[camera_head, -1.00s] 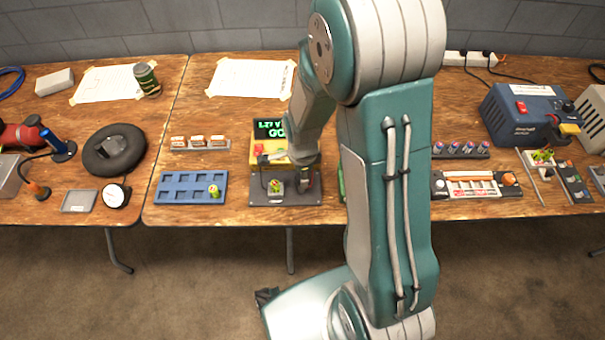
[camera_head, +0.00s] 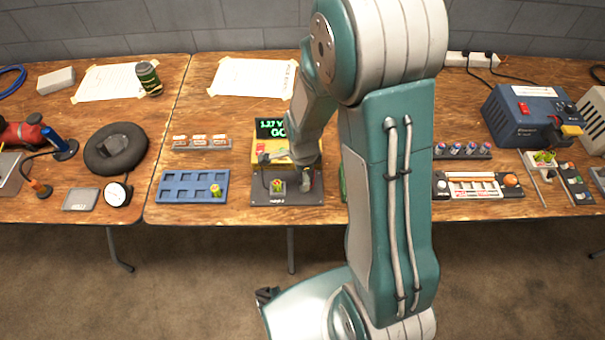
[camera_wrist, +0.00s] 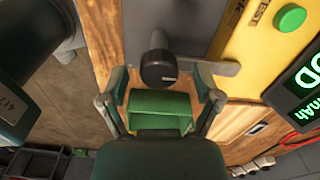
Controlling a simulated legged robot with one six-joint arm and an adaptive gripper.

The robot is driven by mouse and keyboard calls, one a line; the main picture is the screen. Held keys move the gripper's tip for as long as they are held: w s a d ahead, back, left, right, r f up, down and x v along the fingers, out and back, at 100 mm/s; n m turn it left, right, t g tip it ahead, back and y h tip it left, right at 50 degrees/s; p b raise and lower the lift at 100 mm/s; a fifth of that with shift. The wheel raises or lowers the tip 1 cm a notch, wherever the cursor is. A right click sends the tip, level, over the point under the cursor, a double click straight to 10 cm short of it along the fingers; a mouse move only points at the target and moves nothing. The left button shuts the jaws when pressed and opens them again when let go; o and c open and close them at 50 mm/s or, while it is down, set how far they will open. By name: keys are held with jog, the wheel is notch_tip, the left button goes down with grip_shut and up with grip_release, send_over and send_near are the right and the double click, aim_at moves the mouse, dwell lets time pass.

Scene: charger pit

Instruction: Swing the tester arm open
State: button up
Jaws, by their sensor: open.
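In the wrist view, a black knob (camera_wrist: 158,68) is joined to a flat grey bar (camera_wrist: 213,68) beside the tester's yellow face (camera_wrist: 262,35). My gripper (camera_wrist: 161,80) is open, with one finger on each side of the knob. I cannot tell whether a finger touches it. In the head view my gripper (camera_head: 305,180) is at the tester's right front, partly hidden.
A blue tray (camera_head: 171,188) with one cell (camera_head: 216,192) lies left of the tester. A grey rack (camera_head: 215,145) stands behind that tray. At the right are a tray of fuses or cells (camera_head: 472,186) and a blue power unit (camera_head: 523,119).

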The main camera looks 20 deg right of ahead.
notch_tip(320, 180, up, 12)
dwell(0.5)
jog(key=shift+f, duration=0.1)
jog(key=s+r+n+t, duration=0.5)
jog(key=s+r+n, duration=0.9)
jog(key=n, duration=0.5)
notch_tip(320, 180, up, 2)
jog(key=shift+r+n+t, duration=0.1)
jog(key=shift+n+t, duration=0.2)
